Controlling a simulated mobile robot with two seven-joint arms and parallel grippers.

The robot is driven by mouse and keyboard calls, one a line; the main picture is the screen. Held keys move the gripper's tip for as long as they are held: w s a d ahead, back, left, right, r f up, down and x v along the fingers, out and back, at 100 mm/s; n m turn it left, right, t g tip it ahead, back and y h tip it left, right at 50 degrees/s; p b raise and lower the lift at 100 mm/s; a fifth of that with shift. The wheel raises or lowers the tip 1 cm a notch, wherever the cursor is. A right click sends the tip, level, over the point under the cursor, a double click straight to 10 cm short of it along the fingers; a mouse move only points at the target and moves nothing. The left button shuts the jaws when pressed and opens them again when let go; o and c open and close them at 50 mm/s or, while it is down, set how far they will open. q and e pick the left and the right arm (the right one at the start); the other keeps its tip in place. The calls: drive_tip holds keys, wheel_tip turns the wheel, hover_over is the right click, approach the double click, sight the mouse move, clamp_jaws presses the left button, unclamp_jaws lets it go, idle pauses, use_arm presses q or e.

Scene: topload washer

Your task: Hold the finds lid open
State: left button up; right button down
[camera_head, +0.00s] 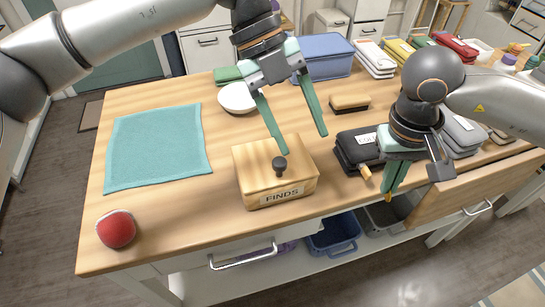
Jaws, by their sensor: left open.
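The finds box (250,188) is a light wooden box with a FINDS label on its front and a dark round knob (280,164) on top. It stands near the table's front edge, and its lid looks closed. My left gripper (303,142) is open and empty, its green fingers reaching down above and behind the box's back right part. I cannot tell whether a fingertip touches the lid. My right gripper (392,190) points down at the front edge, right of the box. Its fingers look close together; I cannot tell whether it holds anything.
A teal cloth (155,145) and a red ball (116,229) lie left of the box. A white bowl (237,97), a blue bin (325,57) and a brush (349,103) stand behind. Dark stacked cases (357,148) sit close to its right. Bare tabletop lies left of the box.

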sight(280, 160)
use_arm(q)
drive_tip(key=shift+w+a+f+n+t+y, duration=0.1)
drive_tip(key=shift+w+a+f+t+y, duration=0.25)
drive_tip(key=shift+f+t+y, duration=0.75)
drive_tip(key=shift+w+a+f+n+t+y, duration=0.1)
drive_tip(key=shift+w+a+f+t+y, duration=0.3)
drive_tip(key=shift+f, duration=1.35)
drive_tip(key=shift+w+a+f+n+t+y, duration=0.15)
drive_tip(key=shift+a+f+t+y, duration=0.35)
drive_tip(key=shift+f+y, duration=0.7)
drive_tip(key=shift+f, duration=0.2)
clamp_jaws()
